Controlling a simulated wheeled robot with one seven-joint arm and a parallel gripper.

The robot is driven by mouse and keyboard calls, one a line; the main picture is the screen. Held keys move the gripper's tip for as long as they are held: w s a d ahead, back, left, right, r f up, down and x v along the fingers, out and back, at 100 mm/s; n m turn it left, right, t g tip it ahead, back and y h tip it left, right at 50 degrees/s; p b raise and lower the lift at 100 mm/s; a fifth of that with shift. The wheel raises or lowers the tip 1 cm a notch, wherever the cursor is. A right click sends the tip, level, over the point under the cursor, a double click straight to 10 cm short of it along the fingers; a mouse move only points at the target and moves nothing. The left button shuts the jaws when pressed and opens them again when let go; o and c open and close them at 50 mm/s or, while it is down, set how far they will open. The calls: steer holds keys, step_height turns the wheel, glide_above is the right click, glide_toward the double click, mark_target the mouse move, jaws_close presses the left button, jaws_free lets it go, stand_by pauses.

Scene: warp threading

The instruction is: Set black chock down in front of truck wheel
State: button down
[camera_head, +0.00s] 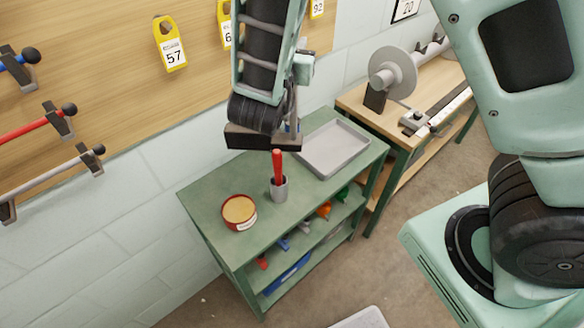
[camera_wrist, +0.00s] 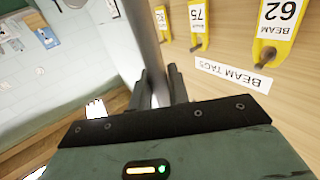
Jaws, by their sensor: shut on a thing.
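No black chock and no truck or truck wheel can be made out in either view. In the wrist view my gripper (camera_wrist: 160,76) has its dark fingers shut on a plain grey bar (camera_wrist: 142,30). The bar runs from between the fingers to the top edge of the picture, so its far end is out of view. In the head view my arm comes down from the top above the green bench (camera_head: 208,198). The fingers are hidden there.
The bench carries a round tin (camera_head: 239,211), a grey cup (camera_head: 279,189) with a red-handled tool, and a grey tray (camera_head: 338,148). A wooden table (camera_head: 353,98) with a machine stands behind. Yellow tags (camera_head: 170,45) and bracketed rods (camera_head: 30,132) line the wall. Floor (camera_head: 190,305) shows in front.

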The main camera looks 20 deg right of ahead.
steer(key=b, duration=0.2)
glide_above(293, 111)
step_height(293, 111, down, 6)
steer(key=r, duration=0.1)
steer(key=shift+w+d+f+p, duration=0.15)
steer(key=shift+f+p, duration=0.3)
steer(key=shift+f, duration=1.3)
steer(key=shift+w+d+f+p, duration=0.15)
steer(key=shift+f+p, duration=0.25)
steer(key=shift+f, duration=1.3)
steer(key=shift+w+f+p, duration=0.15)
steer(key=shift+f+p, duration=0.3)
steer(key=shift+f, duration=1.3)
steer(key=shift+f, duration=0.15)
steer(key=c, duration=1.3)
jaws_free()
steer(key=shift+c, duration=0.2)
